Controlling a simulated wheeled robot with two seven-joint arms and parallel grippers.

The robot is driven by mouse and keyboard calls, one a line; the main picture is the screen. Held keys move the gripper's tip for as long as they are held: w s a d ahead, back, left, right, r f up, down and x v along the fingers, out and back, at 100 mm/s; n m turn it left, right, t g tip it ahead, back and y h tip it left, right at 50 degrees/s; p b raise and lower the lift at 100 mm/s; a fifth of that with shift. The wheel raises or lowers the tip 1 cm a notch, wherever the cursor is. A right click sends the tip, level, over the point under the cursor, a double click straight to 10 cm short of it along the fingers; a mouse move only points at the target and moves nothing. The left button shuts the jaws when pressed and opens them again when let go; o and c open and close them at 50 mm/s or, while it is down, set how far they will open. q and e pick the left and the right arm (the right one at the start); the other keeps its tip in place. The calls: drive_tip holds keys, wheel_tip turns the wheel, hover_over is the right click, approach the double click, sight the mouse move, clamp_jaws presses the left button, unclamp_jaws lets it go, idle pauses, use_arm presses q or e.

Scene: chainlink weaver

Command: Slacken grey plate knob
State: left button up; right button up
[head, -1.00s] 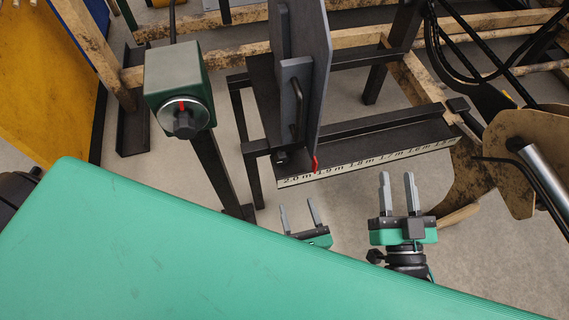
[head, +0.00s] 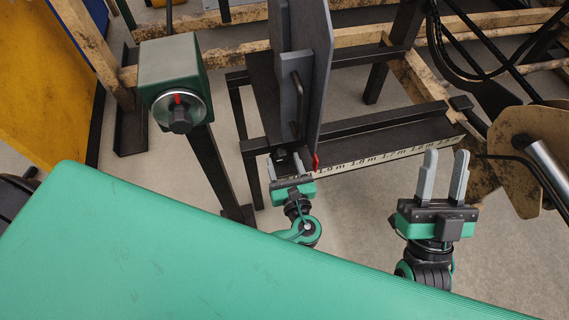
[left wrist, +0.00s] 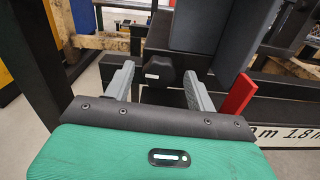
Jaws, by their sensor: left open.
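The grey plate (head: 312,75) stands upright on the dark rail, with a handle (head: 298,105) on its face. Its black knob (left wrist: 159,70) sits low by the plate, in the left wrist view between and slightly beyond my finger tips; in the head view the knob (head: 281,154) is partly hidden. My left gripper (head: 285,163) is open, its fingers on either side of the knob; I cannot tell whether they touch it. My right gripper (head: 443,172) is open and empty, in front of the rail.
A red pointer (head: 316,162) at the plate's foot marks a white measuring scale (head: 390,154) along the rail. A green box (head: 174,66) with a round dial (head: 180,110) stands at left on a post. A yellow panel (head: 48,75) is further left.

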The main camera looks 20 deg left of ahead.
use_arm(q)
drive_tip(key=shift+c, duration=0.4)
drive_tip(key=c, duration=0.9)
drive_tip(key=n+p, duration=0.1)
drive_tip(key=n, duration=0.1)
drive_tip(key=shift+r+n, duration=0.1)
drive_tip(key=shift+n, duration=0.6)
drive_tip(key=shift+a+n, duration=0.1)
drive_tip(key=shift+n, duration=1.6)
use_arm(e)
drive_tip(key=shift+w+a+f+g, duration=0.25)
drive_tip(key=shift+f+g, duration=0.35)
drive_tip(key=shift+f, duration=0.15)
drive_tip(key=shift+w+a+f+g, duration=0.2)
drive_tip(key=shift+a+f+g, duration=0.1)
drive_tip(key=shift+f+g, duration=0.4)
drive_tip(key=shift+w+a+f+g, duration=0.25)
drive_tip(key=shift+f+g, duration=0.25)
drive_tip(key=shift+f, duration=0.35)
drive_tip(key=shift+r, duration=0.1)
